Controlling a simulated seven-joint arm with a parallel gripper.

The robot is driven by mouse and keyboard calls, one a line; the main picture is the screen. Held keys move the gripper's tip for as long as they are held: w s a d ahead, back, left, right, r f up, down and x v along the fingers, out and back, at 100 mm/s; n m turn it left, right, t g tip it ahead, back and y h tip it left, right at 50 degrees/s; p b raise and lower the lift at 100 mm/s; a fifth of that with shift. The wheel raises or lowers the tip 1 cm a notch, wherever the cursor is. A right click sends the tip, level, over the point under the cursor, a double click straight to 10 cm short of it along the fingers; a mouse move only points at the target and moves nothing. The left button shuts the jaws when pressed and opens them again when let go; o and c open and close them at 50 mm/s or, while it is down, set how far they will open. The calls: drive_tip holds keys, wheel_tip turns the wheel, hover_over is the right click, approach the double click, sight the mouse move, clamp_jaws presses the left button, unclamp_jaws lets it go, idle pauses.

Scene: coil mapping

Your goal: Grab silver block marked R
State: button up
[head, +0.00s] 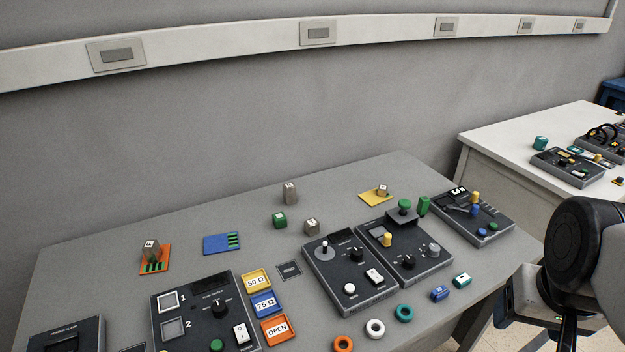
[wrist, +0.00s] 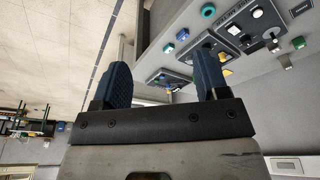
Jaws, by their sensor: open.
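Several small silver-grey blocks with white marked tops show in the head view; the letters are too small to read, so I cannot tell which is R. A taller one (head: 289,193) stands at the back middle of the table. Another (head: 311,227) stands in front of it, right of a green block (head: 280,220). A third (head: 152,250) stands tilted-looking on the orange card (head: 163,267), and a small one (head: 383,190) is on the yellow card (head: 368,198). My gripper (wrist: 163,78) is open and empty, away from the blocks, off the table's right side.
Dark control consoles with knobs (head: 345,270) fill the table's front and right. Coloured rings (head: 375,328) and label tiles (head: 263,303) lie along the front. A blue card (head: 222,243) lies back left. A white side table (head: 540,150) stands at right. The grey tabletop behind the consoles has free room.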

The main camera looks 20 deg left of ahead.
idle(0.3)
drive_tip(key=w+a+r+m+g+h, duration=0.1)
drive_tip(key=w+a+r, duration=0.15)
drive_tip(key=w, duration=0.75)
drive_tip(key=w+a+r+m+h, duration=0.15)
drive_tip(key=w+a, duration=0.25)
drive_tip(key=w, duration=0.5)
drive_tip(key=w+a+f+m+h, duration=0.1)
drive_tip(key=w+a+f+h, duration=0.15)
drive_tip(key=w+a, duration=0.55)
drive_tip(key=w+a+f+m+h, duration=0.1)
drive_tip(key=w+a+f+m, duration=0.15)
drive_tip(key=w+a, duration=0.55)
drive_tip(key=m+t+h, duration=0.2)
drive_tip(key=m+t, duration=0.1)
drive_tip(key=t, duration=0.4)
approach(284, 187)
drive_tip(key=x, duration=0.4)
drive_tip(key=shift+d, duration=0.1)
